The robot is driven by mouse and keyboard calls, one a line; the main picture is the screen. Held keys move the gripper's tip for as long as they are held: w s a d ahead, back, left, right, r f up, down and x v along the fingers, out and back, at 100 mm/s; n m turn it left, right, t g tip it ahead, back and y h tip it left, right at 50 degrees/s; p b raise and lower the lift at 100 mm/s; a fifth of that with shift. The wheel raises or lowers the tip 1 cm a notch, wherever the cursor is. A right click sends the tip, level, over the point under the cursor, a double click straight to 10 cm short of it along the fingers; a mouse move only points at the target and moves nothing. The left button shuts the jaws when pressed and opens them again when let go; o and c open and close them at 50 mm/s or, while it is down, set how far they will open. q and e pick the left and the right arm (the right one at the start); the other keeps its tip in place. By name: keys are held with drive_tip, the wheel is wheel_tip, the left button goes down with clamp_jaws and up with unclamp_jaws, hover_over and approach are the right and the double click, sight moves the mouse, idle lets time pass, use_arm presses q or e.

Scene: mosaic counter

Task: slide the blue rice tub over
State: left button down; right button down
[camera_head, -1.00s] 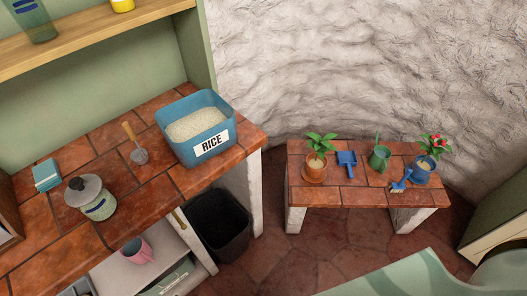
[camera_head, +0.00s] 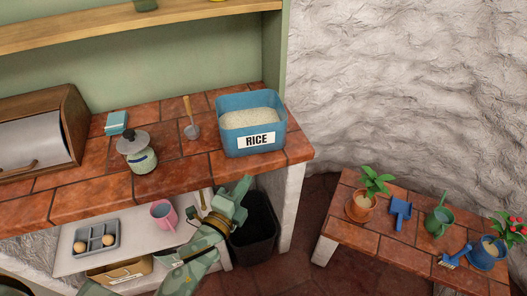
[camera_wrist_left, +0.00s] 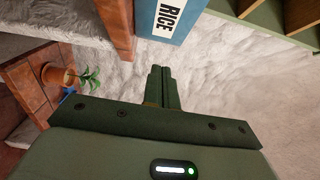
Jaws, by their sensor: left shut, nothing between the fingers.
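The blue rice tub (camera_head: 233,145), with a white RICE label and rice inside, stands upright on the tiled counter (camera_head: 170,187) near its right end. In the left wrist view, part of the tub (camera_wrist_left: 190,22) shows at the top. My left gripper (camera_head: 245,181) is below and in front of the tub, near the counter's front edge, apart from the tub. In the left wrist view its two fingers (camera_wrist_left: 159,68) are together with nothing between them. My right gripper is out of view.
A scoop (camera_head: 190,122), a lidded jar (camera_head: 140,158), a blue box (camera_head: 116,122) and a bread bin (camera_head: 45,135) stand left of the tub. A black bin (camera_head: 256,228) is below. A low bench (camera_head: 352,237) with potted plants stands at right.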

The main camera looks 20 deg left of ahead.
use_arm(q)
approach(261, 141)
drive_tip(key=w+d, duration=0.3)
drive_tip(key=d, duration=0.1)
drive_tip(key=shift+w+a+b, duration=0.45)
drive_tip(key=shift+w+a, duration=0.85)
drive_tip(key=shift+w, duration=0.15)
drive_tip(key=shift+a, duration=0.1)
